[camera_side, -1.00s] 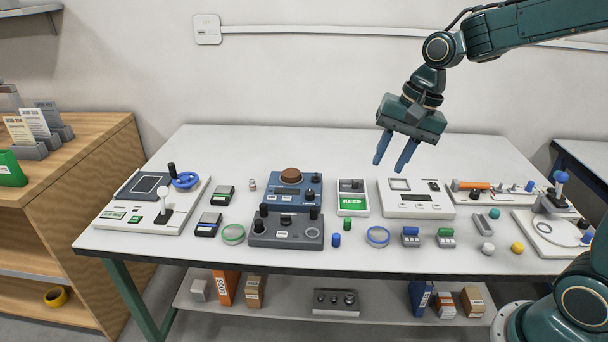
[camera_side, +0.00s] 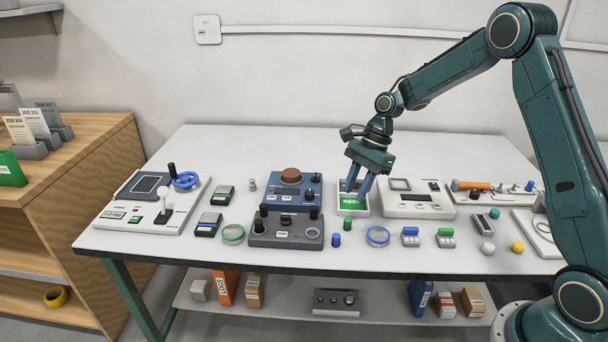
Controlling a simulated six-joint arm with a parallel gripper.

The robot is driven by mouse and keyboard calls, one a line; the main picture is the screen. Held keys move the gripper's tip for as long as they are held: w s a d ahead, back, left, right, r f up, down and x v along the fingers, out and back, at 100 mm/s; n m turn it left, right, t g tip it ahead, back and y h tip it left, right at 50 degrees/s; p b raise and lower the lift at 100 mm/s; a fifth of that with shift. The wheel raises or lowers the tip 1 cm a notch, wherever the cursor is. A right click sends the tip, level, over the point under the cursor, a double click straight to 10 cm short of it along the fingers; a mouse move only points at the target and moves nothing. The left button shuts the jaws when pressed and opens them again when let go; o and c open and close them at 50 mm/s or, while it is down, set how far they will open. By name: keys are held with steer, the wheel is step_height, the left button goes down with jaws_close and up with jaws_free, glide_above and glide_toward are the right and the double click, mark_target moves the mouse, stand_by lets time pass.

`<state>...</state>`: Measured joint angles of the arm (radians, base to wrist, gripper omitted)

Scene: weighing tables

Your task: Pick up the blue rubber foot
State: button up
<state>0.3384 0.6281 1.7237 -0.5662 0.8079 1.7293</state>
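A small blue cylinder (camera_side: 336,240), which looks like the blue rubber foot, stands upright on the white table (camera_side: 290,262) near its front edge. A similar green cylinder (camera_side: 347,224) stands just behind it to the right. My gripper (camera_side: 356,191) is open and empty, with its two blue fingers pointing down. It hangs above the white "KEEP" tray, behind and above the blue cylinder, and is not touching it. The fingers and hand hide part of the tray.
The "KEEP" tray (camera_side: 345,210) sits behind the small cylinders. A grey knobbed box (camera_side: 286,232) is close on the left. A blue ring (camera_side: 378,237) lies on the right, beside small grey blocks with blue (camera_side: 411,232) and green (camera_side: 446,233) tops. A white scale (camera_side: 415,211) stands behind.

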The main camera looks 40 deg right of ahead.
glide_toward(337, 235)
steer(key=shift+d+x, duration=0.2)
steer(key=shift+x, duration=2.25)
steer(key=shift+w+f, duration=0.15)
steer(key=shift+a+x, duration=0.2)
steer(key=shift+x, duration=2.35)
jaws_close()
